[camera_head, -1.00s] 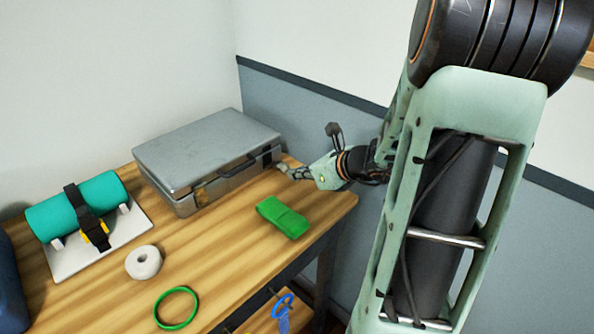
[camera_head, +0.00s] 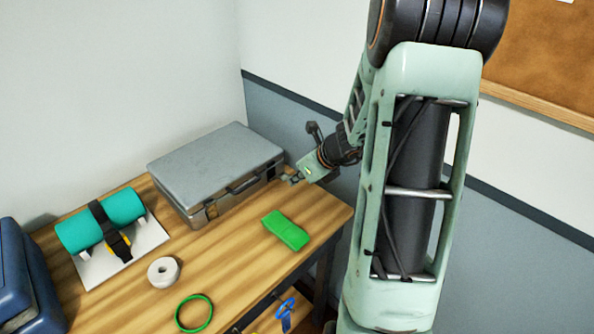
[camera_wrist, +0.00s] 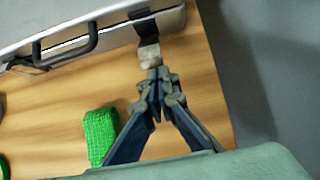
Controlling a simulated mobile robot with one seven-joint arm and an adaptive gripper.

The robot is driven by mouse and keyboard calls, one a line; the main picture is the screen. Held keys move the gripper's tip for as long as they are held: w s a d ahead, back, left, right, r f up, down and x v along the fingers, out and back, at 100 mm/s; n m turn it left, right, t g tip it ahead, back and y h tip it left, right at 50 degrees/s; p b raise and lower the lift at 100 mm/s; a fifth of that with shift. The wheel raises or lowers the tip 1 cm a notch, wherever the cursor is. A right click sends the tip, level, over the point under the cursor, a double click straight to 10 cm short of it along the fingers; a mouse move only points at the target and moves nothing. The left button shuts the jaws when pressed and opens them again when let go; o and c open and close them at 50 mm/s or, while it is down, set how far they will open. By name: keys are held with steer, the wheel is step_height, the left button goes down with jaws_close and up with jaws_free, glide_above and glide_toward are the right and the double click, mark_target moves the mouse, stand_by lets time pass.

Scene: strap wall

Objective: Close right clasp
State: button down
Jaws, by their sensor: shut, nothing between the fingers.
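The grey metal case (camera_head: 215,165) lies shut-lidded at the back of the table; its front, with a dark handle (camera_wrist: 78,45), also shows in the wrist view. The right clasp (camera_wrist: 148,45) is a dark strip with a pale metal end that sticks out from the case front toward my gripper, so it looks unfastened. My gripper (camera_wrist: 157,82) is shut and empty, its fingertips just in front of the clasp's metal end; I cannot tell whether they touch. In the head view my gripper (camera_head: 290,179) is at the case's right front corner, and the clasp is small there.
A teal roll with a strap (camera_head: 103,220), a white ring (camera_head: 164,271) and a green ring (camera_head: 194,313) are to the left and front. The wall is close behind my arm.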

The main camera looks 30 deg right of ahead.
mark_target(287, 177)
steer(key=shift+w+a+r+p, duration=0.1)
steer(key=shift+r+p, duration=0.4)
steer(key=shift+r, duration=0.05)
steer(key=shift+w+a+r+p, duration=0.15)
steer(key=shift+w+r+p, duration=0.35)
steer(key=shift+p, duration=0.65)
steer(key=shift+w+a+r+p, duration=0.35)
steer(key=shift+w+r+p, duration=0.3)
steer(key=shift+w, duration=0.15)
steer(key=shift+w+a+r, duration=0.15)
steer(key=shift+w+r, duration=0.15)
steer(key=shift+w, duration=0.3)
steer(key=shift+r+p, duration=0.85)
steer(key=shift+p, duration=0.1)
